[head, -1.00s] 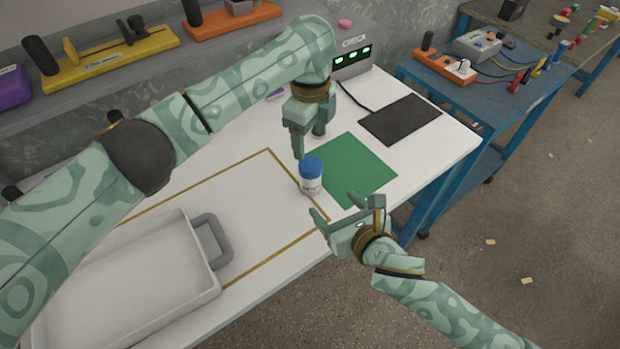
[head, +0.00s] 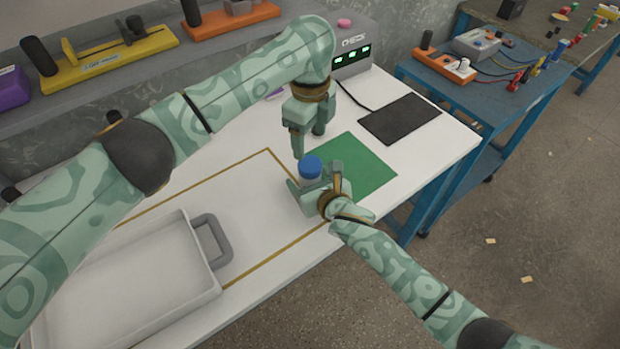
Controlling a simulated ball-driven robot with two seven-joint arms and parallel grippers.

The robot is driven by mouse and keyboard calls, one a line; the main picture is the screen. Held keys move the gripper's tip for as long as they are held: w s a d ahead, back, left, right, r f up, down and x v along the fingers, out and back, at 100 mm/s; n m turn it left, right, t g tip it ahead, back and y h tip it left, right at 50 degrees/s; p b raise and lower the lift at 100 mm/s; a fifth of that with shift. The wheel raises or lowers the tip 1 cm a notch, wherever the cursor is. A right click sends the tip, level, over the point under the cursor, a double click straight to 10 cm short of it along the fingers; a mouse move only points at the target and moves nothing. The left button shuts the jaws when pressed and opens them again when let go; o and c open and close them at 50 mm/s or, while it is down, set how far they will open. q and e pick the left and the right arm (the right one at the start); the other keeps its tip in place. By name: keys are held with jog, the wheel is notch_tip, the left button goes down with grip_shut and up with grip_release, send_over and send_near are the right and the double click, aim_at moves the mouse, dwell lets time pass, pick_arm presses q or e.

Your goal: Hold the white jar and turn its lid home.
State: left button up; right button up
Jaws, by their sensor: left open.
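The white jar (head: 309,183) stands upright on the white table, at the left edge of the green mat (head: 365,168). Its blue lid (head: 311,166) sits on top; I cannot tell how tightly it is seated. My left gripper (head: 309,144) points down, open and empty, just above and behind the lid. My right gripper (head: 317,183) is at the jar from the front right, with a finger on either side of it. Its hand hides most of the jar's lower body, and I cannot tell whether the fingers touch the jar.
A grey-white tray (head: 212,296) with a grey handle lies at the front left. A black pad (head: 400,119) lies right of the green mat. A grey device (head: 352,62) with green lights stands behind. A blue cart (head: 480,85) stands beyond the table's right edge.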

jog(key=shift+c, duration=0.3)
pick_arm(q)
jog(key=shift+c, duration=0.3)
pick_arm(e)
grip_shut()
pick_arm(q)
jog(key=shift+r, duration=0.1)
jog(key=shift+c, duration=0.7)
jog(key=n, duration=0.5)
jog(key=shift+r, duration=0.1)
jog(key=n, duration=1)
jog(key=shift+r, duration=0.1)
jog(key=n, duration=0.3)
